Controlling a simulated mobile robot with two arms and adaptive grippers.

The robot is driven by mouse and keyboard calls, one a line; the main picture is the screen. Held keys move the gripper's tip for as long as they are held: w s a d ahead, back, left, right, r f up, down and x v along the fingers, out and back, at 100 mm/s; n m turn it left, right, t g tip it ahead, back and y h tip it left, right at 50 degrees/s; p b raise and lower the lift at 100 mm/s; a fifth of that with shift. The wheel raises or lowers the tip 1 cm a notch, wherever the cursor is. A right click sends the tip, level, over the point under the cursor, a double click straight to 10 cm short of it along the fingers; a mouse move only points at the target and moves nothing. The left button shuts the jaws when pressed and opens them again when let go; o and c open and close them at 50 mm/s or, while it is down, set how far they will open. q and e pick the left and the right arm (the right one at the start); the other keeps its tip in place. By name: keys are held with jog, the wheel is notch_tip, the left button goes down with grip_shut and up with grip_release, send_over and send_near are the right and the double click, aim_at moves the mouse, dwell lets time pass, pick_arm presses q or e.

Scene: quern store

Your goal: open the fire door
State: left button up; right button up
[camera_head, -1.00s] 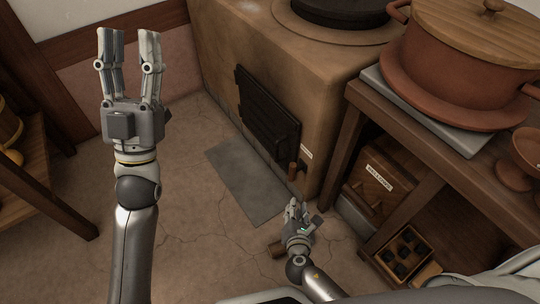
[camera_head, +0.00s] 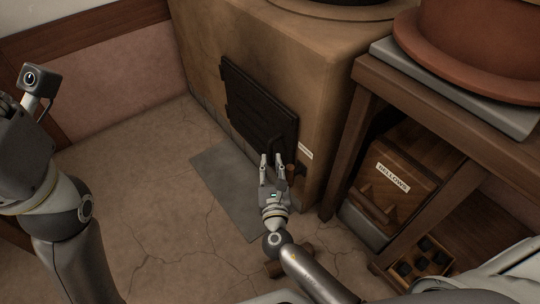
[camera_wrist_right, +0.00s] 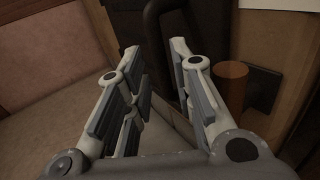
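The black fire door (camera_head: 258,105) is set in the front of the tan stove and looks shut. Its dark handle (camera_wrist_right: 156,35) shows in the right wrist view beyond my fingertips, roughly in line with the gap between them. My right gripper (camera_head: 271,158) is at the door's lower right corner. In the right wrist view its fingers (camera_wrist_right: 155,50) are spread, with nothing held between them. I cannot tell whether a finger touches the handle. My left gripper (camera_head: 12,105) is at the left edge, partly cut off, and its fingers are not clear.
A wooden peg (camera_wrist_right: 230,85) sticks out just right of my right fingers, near a paper label (camera_head: 306,151). A grey floor plate (camera_head: 235,185) lies before the stove. A wooden bench (camera_head: 440,115) with a bellows box (camera_head: 395,175) stands close on the right. Floor to the left is clear.

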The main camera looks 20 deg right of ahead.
aim_at(270, 155)
jog(key=b+x, duration=0.1)
jog(key=x, duration=0.4)
grip_shut()
